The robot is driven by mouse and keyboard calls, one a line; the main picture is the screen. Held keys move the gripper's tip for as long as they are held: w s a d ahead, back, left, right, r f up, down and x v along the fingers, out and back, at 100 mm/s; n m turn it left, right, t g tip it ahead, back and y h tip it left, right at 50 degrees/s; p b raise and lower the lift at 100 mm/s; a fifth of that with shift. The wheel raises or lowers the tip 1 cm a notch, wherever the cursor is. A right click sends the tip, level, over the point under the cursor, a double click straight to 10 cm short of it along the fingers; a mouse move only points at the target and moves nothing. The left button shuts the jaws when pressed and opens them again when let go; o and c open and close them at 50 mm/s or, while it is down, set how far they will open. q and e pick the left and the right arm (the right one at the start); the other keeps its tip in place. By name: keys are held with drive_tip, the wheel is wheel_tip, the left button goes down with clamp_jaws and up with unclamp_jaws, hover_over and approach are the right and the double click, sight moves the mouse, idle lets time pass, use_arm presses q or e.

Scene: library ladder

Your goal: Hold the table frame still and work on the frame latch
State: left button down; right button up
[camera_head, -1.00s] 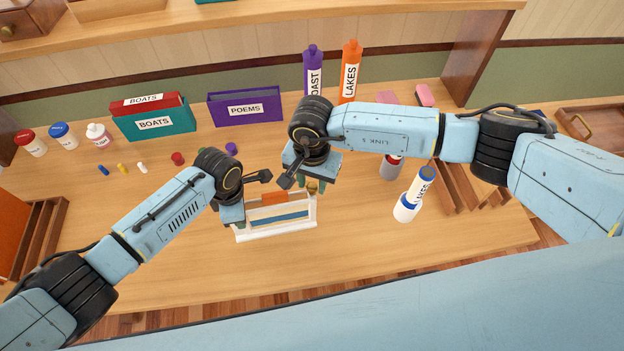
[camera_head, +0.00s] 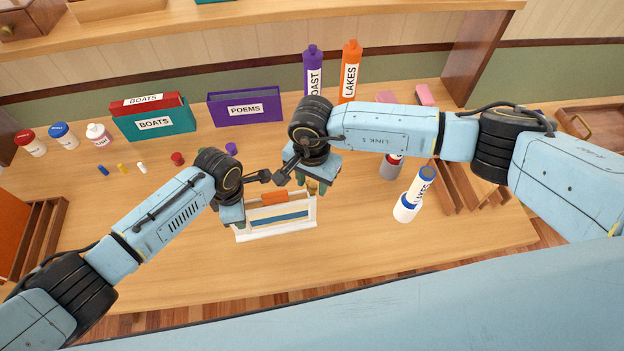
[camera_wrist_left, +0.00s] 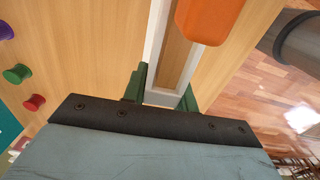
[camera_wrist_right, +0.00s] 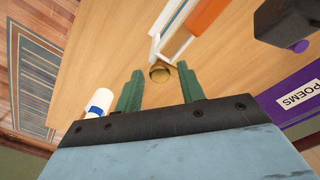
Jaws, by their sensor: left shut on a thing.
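The white table frame (camera_head: 283,238) stands on the desk in front of me, with an orange piece (camera_head: 275,197) on its top and a blue strip (camera_head: 280,217) inside it. My left gripper (camera_wrist_left: 165,98) is shut on the frame's left side bar, one green finger on each side. The brass frame latch (camera_wrist_right: 160,72) is at the frame's right end; it also shows in the head view (camera_head: 313,188). My right gripper (camera_wrist_right: 160,92) is open, its green fingers spread just short of the latch, which shows beyond and between the fingertips.
A white bottle with a blue band (camera_head: 405,208) stands right of the frame. A purple POEMS box (camera_head: 245,105) and a teal BOATS box (camera_head: 153,122) stand behind. Small coloured pegs (camera_head: 122,168) lie at the left. The desk in front of the frame is clear.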

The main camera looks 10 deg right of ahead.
sight(312, 186)
drive_tip(key=shift+o, duration=0.4)
drive_tip(key=shift+r, duration=0.1)
wheel_tip(312, 186, up, 12)
idle(0.4)
use_arm(q)
drive_tip(key=c, duration=1)
unclamp_jaws()
drive_tip(key=shift+c, duration=0.2)
drive_tip(key=shift+r, duration=0.15)
